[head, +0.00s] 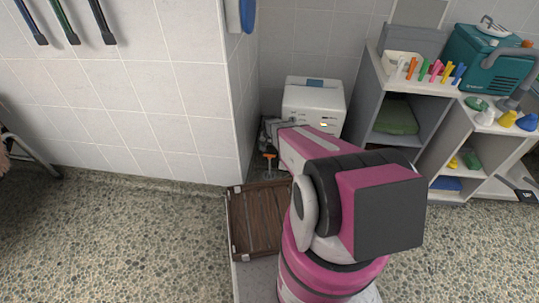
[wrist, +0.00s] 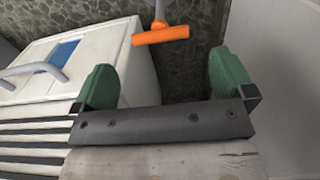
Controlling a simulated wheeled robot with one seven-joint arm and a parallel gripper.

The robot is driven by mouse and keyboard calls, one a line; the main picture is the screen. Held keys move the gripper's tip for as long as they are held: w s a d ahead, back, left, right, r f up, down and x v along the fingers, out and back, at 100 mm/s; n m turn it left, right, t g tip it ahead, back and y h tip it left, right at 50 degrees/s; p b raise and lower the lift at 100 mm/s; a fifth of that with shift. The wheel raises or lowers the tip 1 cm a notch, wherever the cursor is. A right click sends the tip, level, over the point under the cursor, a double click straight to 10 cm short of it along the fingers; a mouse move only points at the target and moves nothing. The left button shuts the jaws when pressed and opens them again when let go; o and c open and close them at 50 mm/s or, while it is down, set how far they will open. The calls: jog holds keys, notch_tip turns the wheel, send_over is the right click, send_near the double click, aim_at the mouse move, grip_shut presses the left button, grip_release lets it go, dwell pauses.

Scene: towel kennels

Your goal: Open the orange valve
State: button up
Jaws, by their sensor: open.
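The orange valve has a T-shaped handle on a grey stem. In the head view the valve (head: 269,156) is small, low in the corner between the tiled wall and the white box, just left of my arm. In the wrist view the orange valve (wrist: 160,35) lies beyond my fingertips, between their lines, with clear space before it. My gripper (wrist: 165,80) is open and empty, its two green fingers wide apart and not touching the valve. In the head view my arm mostly hides the gripper.
A white box (head: 313,104) with a blue top patch stands beside the valve; it also shows in the wrist view (wrist: 110,70) on the left. The tiled wall (head: 150,110) is close on the left. A brown slatted crate (head: 236,222) lies below. Grey shelves (head: 368,100) stand right.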

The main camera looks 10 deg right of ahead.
aim_at(269, 156)
notch_tip(269, 156, down, 6)
jog(key=shift+r, duration=0.15)
jog(key=shift+c, duration=0.3)
jog(key=c, duration=0.6)
jog(key=shift+o, duration=0.2)
jog(key=shift+n, duration=3.1)
